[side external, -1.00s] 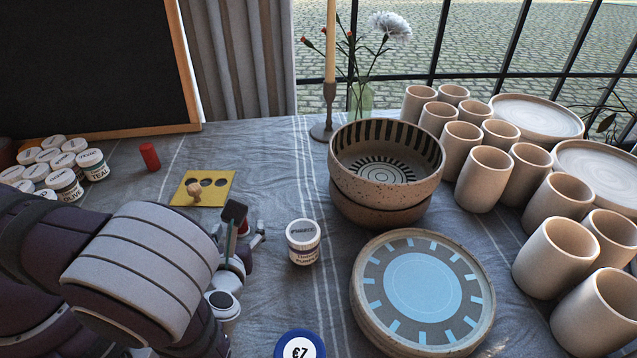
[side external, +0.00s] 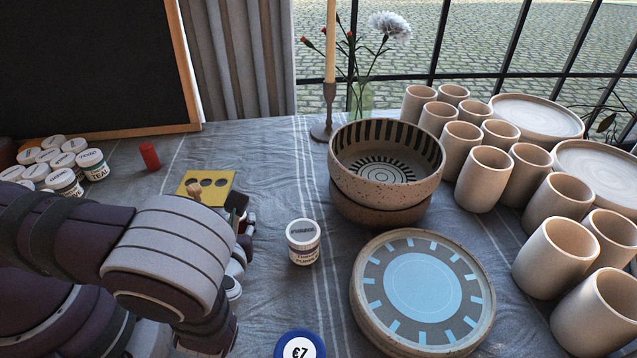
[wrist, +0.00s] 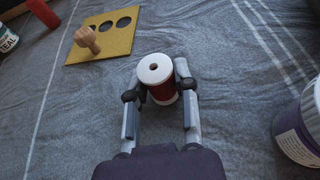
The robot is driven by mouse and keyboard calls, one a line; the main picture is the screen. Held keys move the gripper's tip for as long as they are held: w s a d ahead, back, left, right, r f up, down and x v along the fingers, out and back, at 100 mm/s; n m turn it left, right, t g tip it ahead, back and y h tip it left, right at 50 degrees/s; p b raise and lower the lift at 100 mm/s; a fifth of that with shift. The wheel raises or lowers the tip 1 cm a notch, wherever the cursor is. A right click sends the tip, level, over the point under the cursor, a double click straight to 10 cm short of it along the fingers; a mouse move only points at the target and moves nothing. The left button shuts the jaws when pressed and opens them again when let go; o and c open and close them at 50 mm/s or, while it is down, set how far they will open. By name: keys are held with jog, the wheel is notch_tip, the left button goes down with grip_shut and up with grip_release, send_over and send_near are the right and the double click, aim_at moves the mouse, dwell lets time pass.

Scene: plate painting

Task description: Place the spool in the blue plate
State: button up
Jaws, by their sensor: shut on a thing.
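In the wrist view the spool (wrist: 158,80) has a white flanged top with a centre hole and red thread below. My gripper (wrist: 158,88) is shut on it, with one finger on each side. Whether its base touches the cloth is unclear. In the side view my gripper (side external: 243,218) is partly hidden behind my arm, and I cannot make out the spool there. The blue plate (side external: 422,287), with a light blue centre and blue dashes on grey, tops a stack at the lower right, well to the right of my gripper.
A purple paint jar (side external: 303,242) stands between my gripper and the plate; it also shows in the wrist view (wrist: 298,130). Stacked bowls (side external: 387,165) stand behind the plate, with several cups (side external: 482,178) to the right.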

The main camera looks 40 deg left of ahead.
notch_tip(320, 180, up, 10)
jog(key=shift+f, duration=0.1)
notch_tip(320, 180, up, 8)
jog(key=m+t+h, duration=0.3)
jog(key=m+h, duration=1)
jog(key=h, duration=0.2)
send_over(452, 281)
jog(key=shift+m, duration=0.3)
notch_tip(452, 281, down, 12)
jog(key=shift+f, duration=0.6)
